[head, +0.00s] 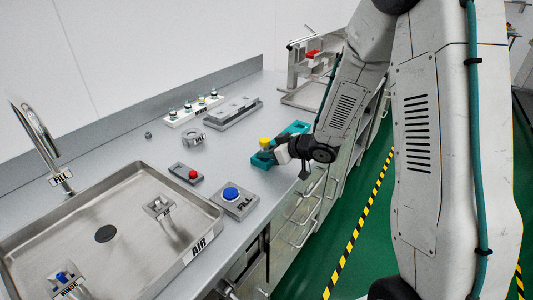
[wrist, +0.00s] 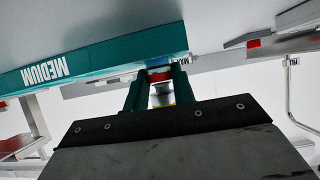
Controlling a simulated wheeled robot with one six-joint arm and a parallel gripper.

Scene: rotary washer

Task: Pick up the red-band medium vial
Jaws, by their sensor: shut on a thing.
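The teal rack (head: 297,127), marked MEDIUM, lies on the counter near its front edge; in the wrist view (wrist: 90,62) it runs across the upper left. My gripper (head: 272,154) is low at the near end of the rack. In the wrist view my gripper (wrist: 159,84) has its two teal fingers on either side of a vial with a red band (wrist: 159,76), and it is shut on it. A yellow top (head: 264,142) shows just above my fingers in the head view. The vial's lower part is hidden, so I cannot tell whether it is still seated in the rack.
A blue FILL button (head: 231,193) and a red button (head: 193,174) are left of my gripper. A steel sink (head: 105,234) is at lower left. A white rack of small vials (head: 193,110) and a grey block (head: 233,111) stand behind.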

